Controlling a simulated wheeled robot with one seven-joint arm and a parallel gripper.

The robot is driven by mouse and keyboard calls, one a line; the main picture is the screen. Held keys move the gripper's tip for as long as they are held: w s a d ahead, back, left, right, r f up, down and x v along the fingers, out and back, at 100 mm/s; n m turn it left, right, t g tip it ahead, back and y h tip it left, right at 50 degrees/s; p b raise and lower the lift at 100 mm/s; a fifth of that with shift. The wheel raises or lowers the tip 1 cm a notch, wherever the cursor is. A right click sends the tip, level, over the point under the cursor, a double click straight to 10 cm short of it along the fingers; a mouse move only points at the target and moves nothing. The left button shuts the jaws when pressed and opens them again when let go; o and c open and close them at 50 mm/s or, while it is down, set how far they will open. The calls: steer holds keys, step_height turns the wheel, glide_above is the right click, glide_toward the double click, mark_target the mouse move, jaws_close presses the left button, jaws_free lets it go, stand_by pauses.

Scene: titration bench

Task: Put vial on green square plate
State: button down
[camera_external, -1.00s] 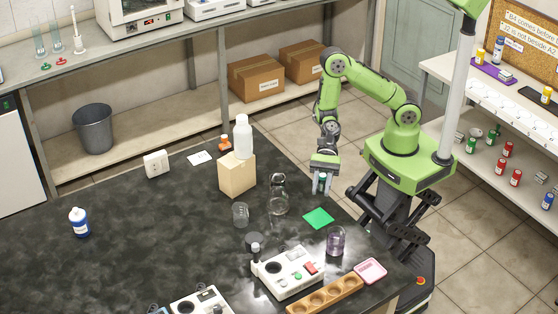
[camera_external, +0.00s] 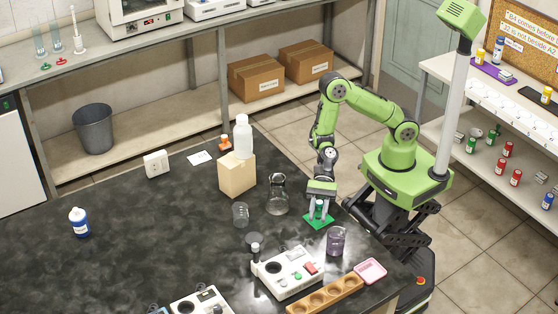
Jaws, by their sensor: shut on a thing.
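The green square plate (camera_external: 319,223) lies on the dark bench near its right edge, partly hidden by my gripper. My gripper (camera_external: 319,215) points down directly over the plate and is shut on a small vial (camera_external: 319,207) with a green part showing between the fingers. The vial is upright and low over the plate; I cannot tell whether its base touches it. Most of the vial is hidden by the fingers.
A glass flask (camera_external: 277,203) and a small beaker (camera_external: 241,214) stand left of the plate. A beaker of purple liquid (camera_external: 336,241) stands close at the lower right. A white stirrer device (camera_external: 287,272), wooden rack (camera_external: 325,295) and pink dish (camera_external: 370,271) are in front.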

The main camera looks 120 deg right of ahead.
steer(key=shift+r, duration=0.15)
steer(key=c, duration=0.8)
jaws_free()
steer(key=shift+c, duration=0.2)
